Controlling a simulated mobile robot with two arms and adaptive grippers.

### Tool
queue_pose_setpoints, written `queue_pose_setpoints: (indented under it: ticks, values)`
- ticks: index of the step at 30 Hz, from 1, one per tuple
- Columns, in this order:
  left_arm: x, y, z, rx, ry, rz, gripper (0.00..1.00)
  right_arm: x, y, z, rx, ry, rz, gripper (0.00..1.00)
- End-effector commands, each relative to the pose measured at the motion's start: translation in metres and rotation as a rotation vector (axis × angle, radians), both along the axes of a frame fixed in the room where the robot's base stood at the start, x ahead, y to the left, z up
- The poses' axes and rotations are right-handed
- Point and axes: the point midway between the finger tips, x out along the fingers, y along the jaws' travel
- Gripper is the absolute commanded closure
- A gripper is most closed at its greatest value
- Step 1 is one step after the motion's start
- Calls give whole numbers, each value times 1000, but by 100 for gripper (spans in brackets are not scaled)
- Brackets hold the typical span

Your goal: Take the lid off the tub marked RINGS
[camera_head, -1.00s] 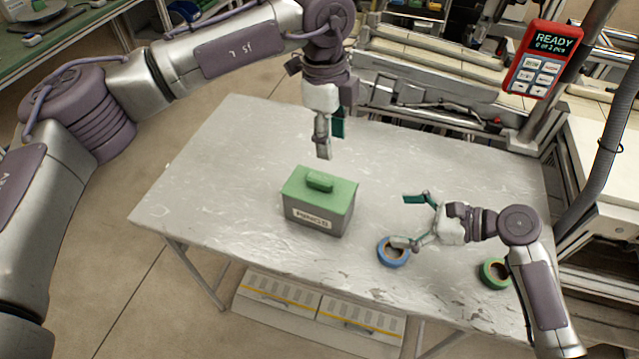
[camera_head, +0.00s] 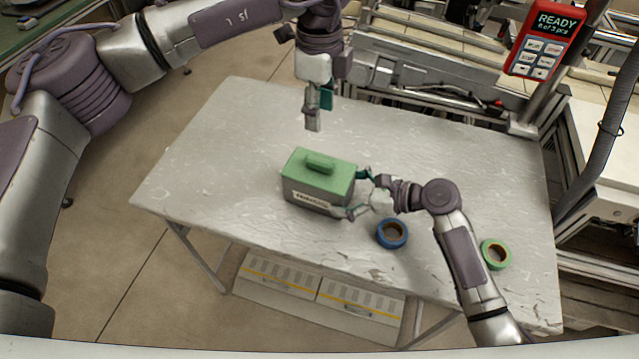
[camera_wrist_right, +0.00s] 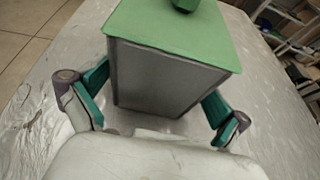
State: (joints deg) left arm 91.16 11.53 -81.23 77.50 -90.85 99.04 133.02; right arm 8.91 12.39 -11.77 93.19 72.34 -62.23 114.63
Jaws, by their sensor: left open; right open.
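A grey tub (camera_head: 308,195) with a flat green lid (camera_head: 338,178) stands upright on the table; the lid is on. A green handle (camera_head: 320,163) sits on top of the lid. The front label is too blurred to read surely. My right gripper (camera_head: 352,193) is open at the tub's right end. In the right wrist view, its fingers (camera_wrist_right: 158,98) stand either side of the grey tub wall (camera_wrist_right: 160,80), below the lid's edge (camera_wrist_right: 190,50); whether they touch it I cannot tell. My left gripper (camera_head: 315,118) is open and empty, pointing down, behind and above the tub.
A blue tape reel (camera_head: 380,243) lies right of the tub, near my right arm. A green tape reel (camera_head: 484,254) lies further right. The worn table (camera_head: 220,150) is clear on the left. A red device (camera_head: 543,40) reading READY stands at the back right.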

Motion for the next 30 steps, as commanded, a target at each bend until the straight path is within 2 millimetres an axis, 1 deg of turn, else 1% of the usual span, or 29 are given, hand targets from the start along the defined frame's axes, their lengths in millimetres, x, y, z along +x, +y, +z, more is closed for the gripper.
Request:
queue_pose_setpoints:
  ticks: [3,11,14,24,25,28,30]
  values:
    - [0,0,0,0,0,0,50,2,5,-2,0,0,1,0]
    - [0,0,0,0,0,0,50,2,6,-2,0,0,1,0]
    - [0,0,0,0,0,0,50,2,5,-2,0,0,1,15]
    - [0,0,0,0,0,0,50,2,5,-2,0,0,1,72]
    - [0,0,0,0,0,0,48,2,5,-2,0,0,1,75]
    - [0,2,-4,-17,8,11,48,2,5,-2,0,0,1,75]
    - [1,6,-10,-50,25,36,48,2,5,-2,0,0,1,75]
